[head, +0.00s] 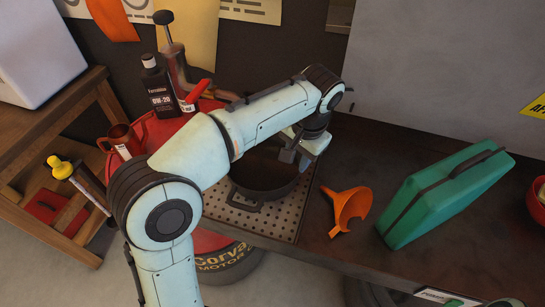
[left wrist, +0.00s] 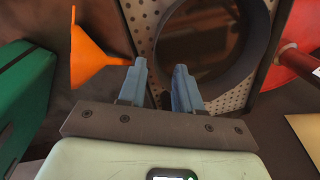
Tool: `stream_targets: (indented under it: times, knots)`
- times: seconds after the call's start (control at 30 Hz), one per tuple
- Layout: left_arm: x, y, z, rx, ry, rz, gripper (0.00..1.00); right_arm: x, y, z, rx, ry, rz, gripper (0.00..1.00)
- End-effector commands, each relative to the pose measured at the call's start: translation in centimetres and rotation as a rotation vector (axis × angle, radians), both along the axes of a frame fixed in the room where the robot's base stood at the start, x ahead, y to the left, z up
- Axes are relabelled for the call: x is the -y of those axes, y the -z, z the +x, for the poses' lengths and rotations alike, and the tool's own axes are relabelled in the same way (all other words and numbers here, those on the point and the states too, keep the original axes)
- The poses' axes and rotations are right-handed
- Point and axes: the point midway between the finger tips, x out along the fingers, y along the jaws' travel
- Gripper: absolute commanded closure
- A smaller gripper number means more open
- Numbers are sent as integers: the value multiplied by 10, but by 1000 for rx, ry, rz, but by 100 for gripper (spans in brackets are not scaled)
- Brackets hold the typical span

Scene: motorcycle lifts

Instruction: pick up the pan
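The pan (head: 263,178) is dark and round with a small front handle. It sits on a perforated metal tray (head: 283,221) on the dark bench, partly hidden behind my left arm. My left gripper (head: 299,151) is over the pan's far right rim. In the left wrist view, the pan (left wrist: 205,40) fills the upper middle, and my left gripper (left wrist: 160,72) shows two blue fingers with a gap between them. The fingertips are close to the pan's rim; I cannot tell whether they touch it. My right gripper is not in view.
An orange funnel (head: 349,208) and a green case (head: 440,196) stand right of the tray. A red drum (head: 160,131) with an oil bottle (head: 160,88) and red jug (head: 121,139) is at left. Bare bench lies between funnel and wall.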

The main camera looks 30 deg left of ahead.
Motion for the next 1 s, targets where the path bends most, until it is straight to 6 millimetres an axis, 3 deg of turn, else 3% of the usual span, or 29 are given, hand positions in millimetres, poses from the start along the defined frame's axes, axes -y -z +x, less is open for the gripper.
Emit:
stream_targets:
  times: [0.3,1.0]
  knots:
    - [-8,60,-1,-6,0,2,66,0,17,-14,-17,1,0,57]
    - [-19,130,6,-3,0,0,66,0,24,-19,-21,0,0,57]
